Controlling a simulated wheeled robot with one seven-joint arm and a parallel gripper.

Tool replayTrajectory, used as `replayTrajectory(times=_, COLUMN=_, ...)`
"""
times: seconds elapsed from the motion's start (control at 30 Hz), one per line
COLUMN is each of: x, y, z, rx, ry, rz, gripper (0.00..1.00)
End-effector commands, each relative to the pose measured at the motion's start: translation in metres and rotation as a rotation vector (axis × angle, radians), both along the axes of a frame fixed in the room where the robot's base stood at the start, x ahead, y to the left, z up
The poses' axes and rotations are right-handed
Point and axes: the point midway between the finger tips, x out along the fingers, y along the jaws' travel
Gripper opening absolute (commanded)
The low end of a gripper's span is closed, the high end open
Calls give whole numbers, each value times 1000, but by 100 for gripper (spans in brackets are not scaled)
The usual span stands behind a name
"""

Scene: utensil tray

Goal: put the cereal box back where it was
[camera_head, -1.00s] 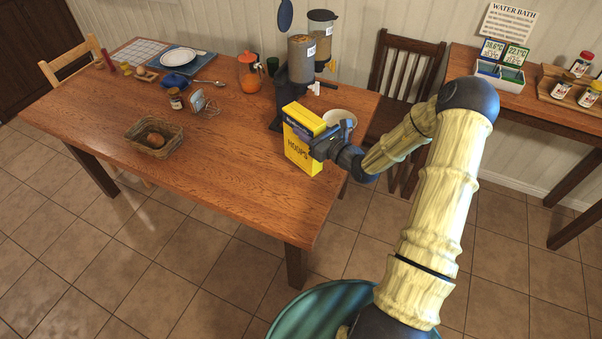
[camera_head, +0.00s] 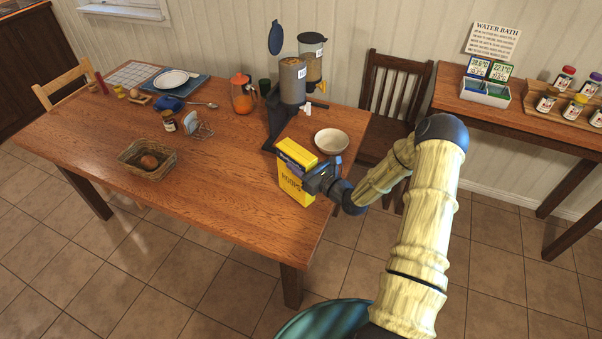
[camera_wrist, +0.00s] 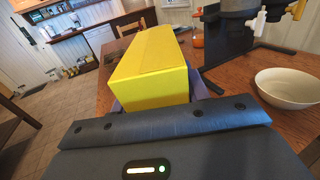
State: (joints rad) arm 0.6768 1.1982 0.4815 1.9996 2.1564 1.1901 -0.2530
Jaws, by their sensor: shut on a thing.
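The yellow cereal box (camera_head: 295,178), with "HOOPS" on its face, is upright at the right end of the wooden table (camera_head: 215,220). My gripper (camera_head: 313,178) is shut on it from the right side. In the wrist view the cereal box (camera_wrist: 152,65) fills the space in front of my gripper (camera_wrist: 155,100); the fingers are mostly hidden by the box and the housing. I cannot tell whether the box's bottom touches the tabletop.
A cereal dispenser (camera_head: 288,95) stands just behind the box, and a white bowl (camera_head: 331,141) is behind and to the right. A wicker basket (camera_head: 148,160) with a brown item sits to the left. The table's front middle is clear.

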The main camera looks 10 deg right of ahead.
Motion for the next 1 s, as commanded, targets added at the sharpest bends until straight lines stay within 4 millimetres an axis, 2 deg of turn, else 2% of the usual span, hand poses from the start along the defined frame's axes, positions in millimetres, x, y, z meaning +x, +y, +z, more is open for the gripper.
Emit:
replayTrajectory(times=0.17, x=0, y=0, z=-2, rx=2, ry=-1, rz=0, gripper=0)
replayTrajectory(times=0.4, x=0, y=0, z=-33, rx=2, ry=0, rz=0, gripper=0)
replayTrajectory(times=0.5, x=0, y=0, z=-40, rx=1, ry=-2, rz=0, gripper=0)
replayTrajectory(times=0.87, x=0, y=0, z=-44, rx=1, ry=-2, rz=0, gripper=0)
replayTrajectory(times=0.9, x=0, y=0, z=-44, rx=0, ry=0, rz=0, gripper=51)
replayTrajectory(times=1.0, x=0, y=0, z=-44, rx=0, ry=0, rz=0, gripper=67)
